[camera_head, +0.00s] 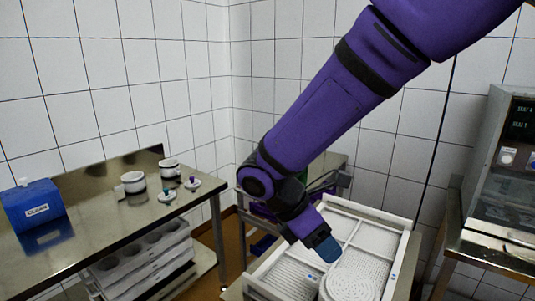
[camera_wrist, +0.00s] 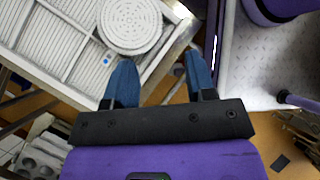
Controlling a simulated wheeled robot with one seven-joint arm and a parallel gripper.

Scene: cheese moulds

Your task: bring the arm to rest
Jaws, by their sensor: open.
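My purple arm reaches down from the upper right in the head view. My gripper (camera_head: 328,250) hangs over the front part of a white compartmented tray (camera_head: 392,240), and only one blue fingertip shows clearly there. In the wrist view my gripper (camera_wrist: 162,85) has its two blue fingers well apart with nothing between them. A round white perforated disc (camera_head: 350,284) sits in a front compartment of the tray, below and beside the fingers. It also shows at the top of the wrist view (camera_wrist: 130,22). The height of the fingers above the tray is hard to tell.
A steel table (camera_head: 95,228) at left carries a blue box labelled "CLEAN" (camera_head: 35,205), two white cups (camera_head: 133,182) and small knobbed pieces (camera_head: 192,183). Grey moulded trays (camera_head: 140,270) lie on its lower shelf. A machine with a display (camera_head: 510,150) stands at right. Tiled walls close the back.

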